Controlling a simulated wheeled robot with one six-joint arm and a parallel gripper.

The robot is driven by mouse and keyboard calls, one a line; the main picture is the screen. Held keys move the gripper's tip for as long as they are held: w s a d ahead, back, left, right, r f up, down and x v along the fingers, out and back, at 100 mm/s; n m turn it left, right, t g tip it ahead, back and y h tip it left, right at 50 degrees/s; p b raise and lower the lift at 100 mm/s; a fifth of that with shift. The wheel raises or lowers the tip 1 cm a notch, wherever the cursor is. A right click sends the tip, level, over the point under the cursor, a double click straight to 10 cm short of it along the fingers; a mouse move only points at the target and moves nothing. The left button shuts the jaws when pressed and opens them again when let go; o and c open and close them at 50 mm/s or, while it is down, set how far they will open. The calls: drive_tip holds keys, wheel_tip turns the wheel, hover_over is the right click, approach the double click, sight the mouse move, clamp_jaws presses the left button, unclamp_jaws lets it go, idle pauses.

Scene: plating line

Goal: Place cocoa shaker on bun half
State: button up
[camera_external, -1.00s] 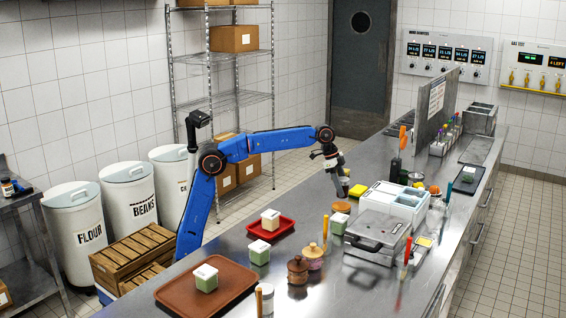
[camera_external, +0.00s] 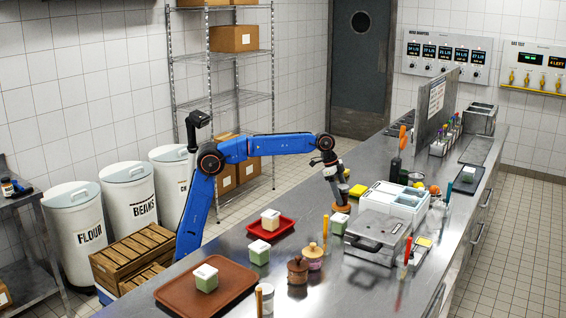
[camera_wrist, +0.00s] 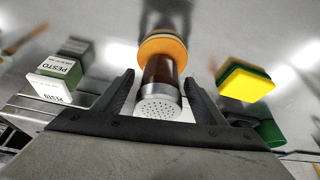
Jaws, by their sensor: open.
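The cocoa shaker (camera_wrist: 160,82) has a dark brown body and a silver perforated top. In the wrist view it stands upright with its base at the orange-brown bun half (camera_wrist: 155,45), apparently resting on it. My gripper (camera_wrist: 158,92) is open, with one finger on each side of the shaker and a visible gap to each. In the external view my gripper (camera_external: 339,198) points down just above the bun half (camera_external: 341,209). There the shaker is mostly hidden by the fingers, and I cannot make it out clearly.
A pesto tub (camera_external: 339,223) stands close in front of the bun half. A yellow sponge (camera_external: 358,191) lies behind it to the right. A grey press (camera_external: 378,231) stands to the right.

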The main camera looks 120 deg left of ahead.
drive_tip(key=shift+r, duration=0.1)
drive_tip(key=v, duration=1.2)
drive_tip(key=shift+d, duration=0.1)
